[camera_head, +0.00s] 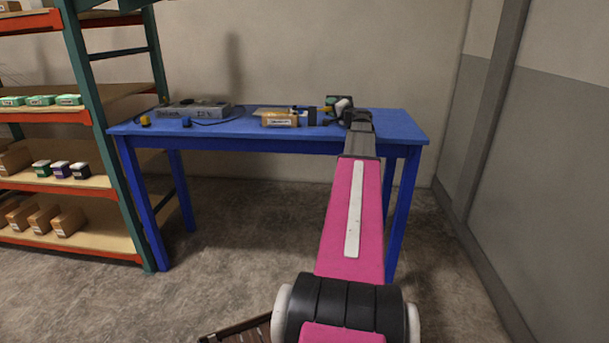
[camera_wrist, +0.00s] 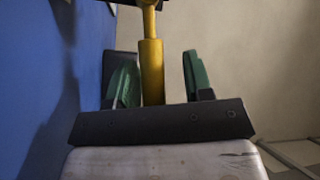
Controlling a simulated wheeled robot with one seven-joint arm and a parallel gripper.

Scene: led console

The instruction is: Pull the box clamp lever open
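A yellow lever (camera_wrist: 151,72) stands upright in the wrist view, between the two green-padded fingers of my gripper (camera_wrist: 158,68). The left finger is close beside the lever. A clear gap shows between the lever and the right finger, so the gripper is open around it. In the head view my gripper (camera_head: 338,103) is over the right part of the table. It is beside a small box clamp (camera_head: 308,116) with blue and black parts. A small yellow piece shows at the gripper's left; the rest of the lever is too small or hidden there.
The blue table (camera_head: 230,131) holds a cardboard box (camera_head: 280,119) left of the clamp and a grey console (camera_head: 199,111) with cables further left. A stocked shelf rack (camera_head: 98,130) stands at the left. A wall (camera_head: 545,150) is on the right.

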